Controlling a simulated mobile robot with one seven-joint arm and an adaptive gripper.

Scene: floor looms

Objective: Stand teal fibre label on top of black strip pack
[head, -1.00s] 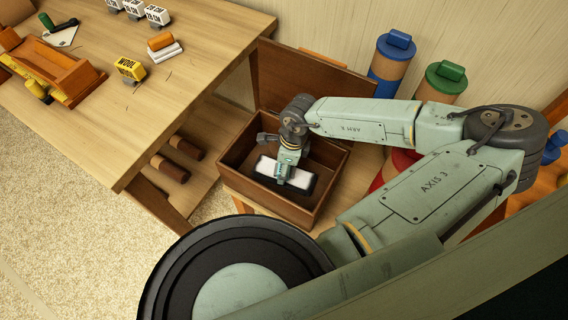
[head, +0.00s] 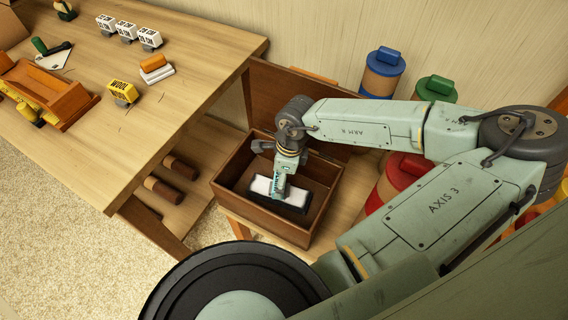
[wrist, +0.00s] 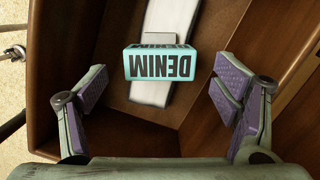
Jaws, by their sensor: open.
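The teal fibre label (wrist: 160,64), a small block marked DENIM with a grey base, shows upside down in the wrist view. It overlaps the white face of the strip pack (wrist: 150,93) and appears to stand on it, though the contact is hard to see. In the head view the pack, white with a black front (head: 293,207), lies inside a brown wooden box. The label (head: 276,184) is partly hidden there. My gripper (wrist: 160,88) is open, its purple-padded fingers spread wide on both sides of the label and apart from it.
The box's walls (head: 262,218) surround the gripper closely, and its lid (head: 300,100) stands open behind. The wooden table (head: 190,80) at left holds a yellow WOOL label (head: 122,92), white labels (head: 126,32) and an orange-and-white pack (head: 155,68). Coloured canisters (head: 383,72) stand at right.

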